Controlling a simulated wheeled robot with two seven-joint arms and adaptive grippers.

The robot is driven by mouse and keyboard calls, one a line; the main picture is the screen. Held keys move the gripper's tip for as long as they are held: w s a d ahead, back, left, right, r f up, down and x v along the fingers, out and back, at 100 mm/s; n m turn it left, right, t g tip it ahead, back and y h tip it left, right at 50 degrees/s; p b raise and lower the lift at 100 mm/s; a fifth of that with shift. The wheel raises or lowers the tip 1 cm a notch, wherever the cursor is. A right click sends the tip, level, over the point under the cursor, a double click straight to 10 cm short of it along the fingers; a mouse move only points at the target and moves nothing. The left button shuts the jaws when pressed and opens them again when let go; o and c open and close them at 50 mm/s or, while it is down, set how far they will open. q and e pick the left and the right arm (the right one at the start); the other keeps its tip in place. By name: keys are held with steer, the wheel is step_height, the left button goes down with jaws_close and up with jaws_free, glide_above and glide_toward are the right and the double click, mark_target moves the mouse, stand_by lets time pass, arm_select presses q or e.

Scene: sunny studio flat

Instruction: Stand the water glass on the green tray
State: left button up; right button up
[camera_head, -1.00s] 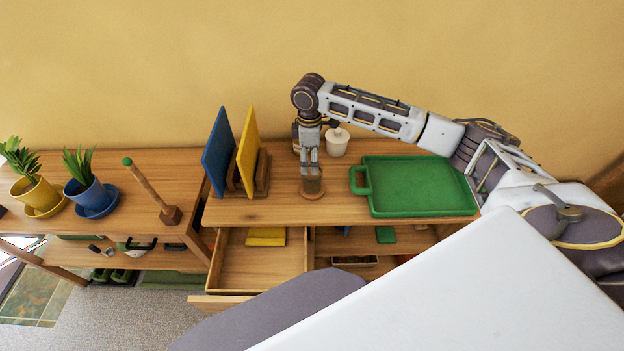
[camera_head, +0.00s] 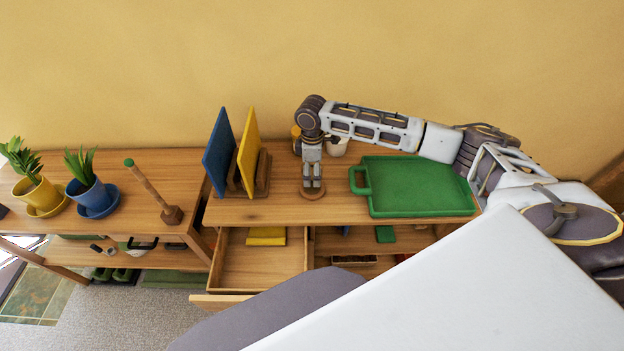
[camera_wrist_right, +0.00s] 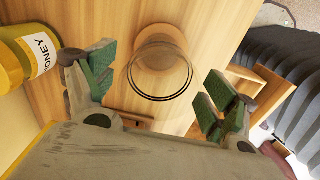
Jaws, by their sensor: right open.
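The water glass (camera_wrist_right: 161,70) is clear and stands upright on a round wooden coaster (camera_wrist_right: 168,38), seen from above in the right wrist view. In the head view my right gripper hides most of the glass, and the coaster (camera_head: 312,194) shows under it. My right gripper (camera_head: 312,184) points down over the glass. In the right wrist view its green-padded fingers (camera_wrist_right: 156,80) are apart, with the glass beyond and between them, not gripped. The green tray (camera_head: 418,188) lies flat and empty on the cabinet top, right of the coaster. My left gripper is not in view.
A honey jar (camera_wrist_right: 32,55) stands near the gripper. A white pot (camera_head: 338,148) is partly hidden behind my arm. Blue (camera_head: 218,152) and yellow (camera_head: 248,150) boards stand in a rack to the left. An open drawer (camera_head: 262,268) juts out below.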

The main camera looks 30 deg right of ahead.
steer(key=c, duration=1.7)
steer(key=shift+c, duration=0.2)
steer(key=shift+r, duration=0.15)
step_height(320, 180, up, 10)
steer(key=shift+b, duration=0.4)
